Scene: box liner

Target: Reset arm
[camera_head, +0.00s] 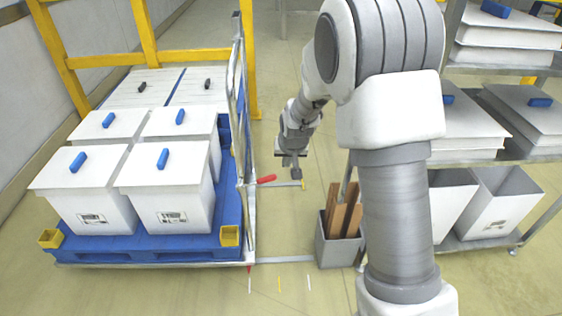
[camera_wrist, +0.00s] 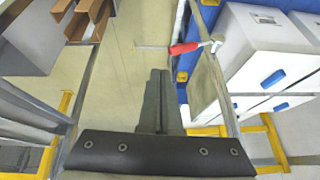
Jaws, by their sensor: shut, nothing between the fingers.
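My arm rises in the middle of the head view and bends down to the left. My gripper (camera_head: 293,172) hangs in the open gap between the pallet cart and the shelf rack, apart from both. In the wrist view my gripper (camera_wrist: 160,72) points along the floor gap with its two dark fingers together. It holds nothing. The cart's red handle (camera_head: 266,179) is just left of my gripper in the head view. The same red handle shows in the wrist view (camera_wrist: 184,48), ahead and to the right of the fingertips.
A blue pallet (camera_head: 150,243) carries several white lidded boxes (camera_head: 165,170) with blue handles at the left. A grey bin (camera_head: 337,247) with brown boards stands near my arm. A rack (camera_head: 525,150) with boxes is at the right. Bare floor (camera_head: 285,100) runs between.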

